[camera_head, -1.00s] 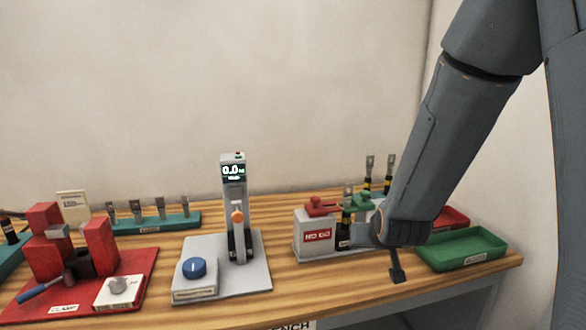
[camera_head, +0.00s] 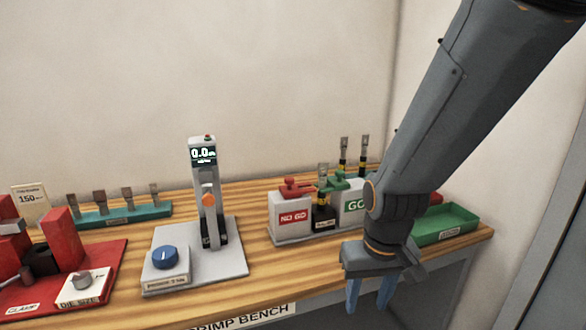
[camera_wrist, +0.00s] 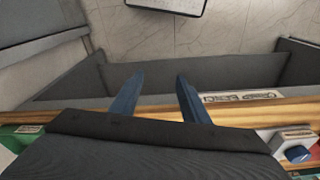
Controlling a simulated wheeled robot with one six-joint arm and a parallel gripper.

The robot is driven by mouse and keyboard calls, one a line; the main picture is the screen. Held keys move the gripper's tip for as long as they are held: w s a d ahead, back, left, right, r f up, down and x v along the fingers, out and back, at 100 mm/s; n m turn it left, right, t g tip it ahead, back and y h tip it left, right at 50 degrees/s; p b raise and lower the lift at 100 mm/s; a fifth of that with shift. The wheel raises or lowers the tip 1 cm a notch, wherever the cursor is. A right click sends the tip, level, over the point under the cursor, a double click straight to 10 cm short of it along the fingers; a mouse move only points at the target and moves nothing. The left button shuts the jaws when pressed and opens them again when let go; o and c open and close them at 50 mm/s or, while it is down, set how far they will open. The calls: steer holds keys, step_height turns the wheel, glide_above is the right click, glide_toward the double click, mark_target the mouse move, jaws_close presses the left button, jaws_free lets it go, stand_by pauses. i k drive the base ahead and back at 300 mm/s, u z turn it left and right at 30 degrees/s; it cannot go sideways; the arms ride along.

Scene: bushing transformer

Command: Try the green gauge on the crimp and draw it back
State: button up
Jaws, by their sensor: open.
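The green gauge (camera_head: 341,181) sits on top of the white GO block (camera_head: 353,208). A red gauge (camera_head: 297,188) sits on the NO GO block (camera_head: 289,216) to its left. A black-bodied crimp (camera_head: 323,211) with a metal lug stands upright between the blocks. My gripper (camera_head: 368,304) hangs in front of the bench edge, nearer than the gauge blocks and to their lower right, pointing down. Its two blue fingers are apart and empty, as the wrist view (camera_wrist: 158,80) also shows. My arm hides part of the GO block's right side and the red tray behind.
A green tray (camera_head: 446,226) stands at the right end of the bench. A tester (camera_head: 207,190) with a display and a blue knob (camera_head: 165,257) stands left of the gauges. A red clamp (camera_head: 62,238) is far left. In the wrist view, bare floor (camera_wrist: 230,30) lies beyond the bench edge.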

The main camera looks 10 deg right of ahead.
mark_target(339, 182)
steer(key=k, duration=0.65)
steer(key=z, duration=0.7)
steer(key=i, duration=1.55)
steer(key=u, duration=0.1)
